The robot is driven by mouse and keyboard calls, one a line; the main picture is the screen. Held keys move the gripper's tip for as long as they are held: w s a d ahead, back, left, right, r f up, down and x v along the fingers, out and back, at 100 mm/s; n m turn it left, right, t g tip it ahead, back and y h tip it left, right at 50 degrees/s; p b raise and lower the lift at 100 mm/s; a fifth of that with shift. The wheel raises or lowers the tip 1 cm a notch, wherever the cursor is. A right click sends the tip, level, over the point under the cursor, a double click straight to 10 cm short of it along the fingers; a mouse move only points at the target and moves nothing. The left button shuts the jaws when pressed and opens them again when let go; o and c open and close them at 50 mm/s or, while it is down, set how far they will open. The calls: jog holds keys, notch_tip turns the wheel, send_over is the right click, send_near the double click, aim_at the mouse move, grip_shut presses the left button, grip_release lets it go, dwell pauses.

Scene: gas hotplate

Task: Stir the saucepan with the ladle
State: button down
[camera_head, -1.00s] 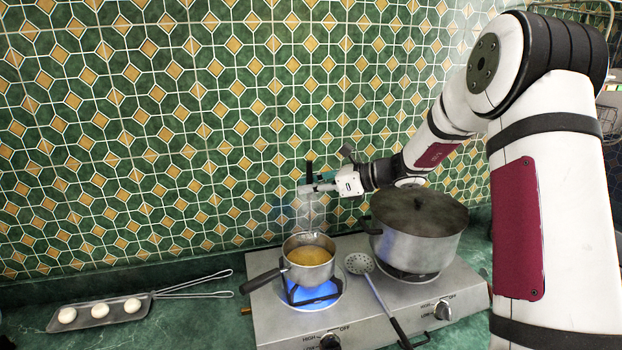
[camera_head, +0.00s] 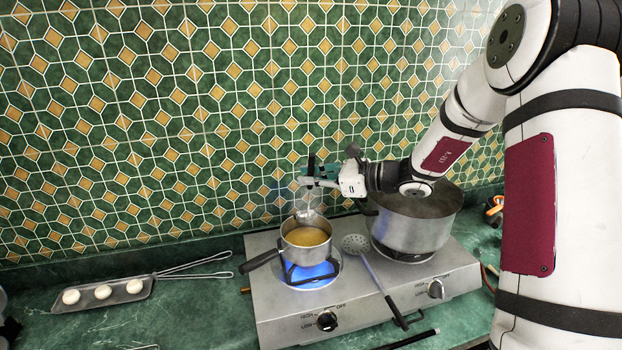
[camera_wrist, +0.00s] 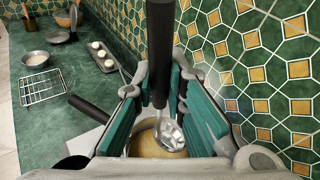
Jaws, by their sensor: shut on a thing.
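The saucepan (camera_head: 308,253) is a small metal pot with yellow-brown liquid and a dark handle pointing left. It sits on the lit left burner. My gripper (camera_head: 311,172) is above it, shut on the ladle's upright black handle (camera_wrist: 160,50). The ladle's shiny metal bowl (camera_head: 308,214) hangs below, at the saucepan's back rim in the head view. In the wrist view the bowl (camera_wrist: 171,134) shows between my green finger pads, over the liquid (camera_wrist: 149,146). I cannot tell whether the bowl touches the liquid.
A large pot (camera_head: 412,234) stands on the right burner, below my forearm. A slotted spoon (camera_head: 368,262) lies across the hotplate (camera_head: 270,318) between the pots. A tray with white round pieces (camera_head: 137,287) lies left. The tiled wall (camera_head: 200,120) is close behind.

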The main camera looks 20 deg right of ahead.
aim_at(311, 160)
jog(key=shift+r, duration=2.35)
jog(key=shift+f, duration=0.1)
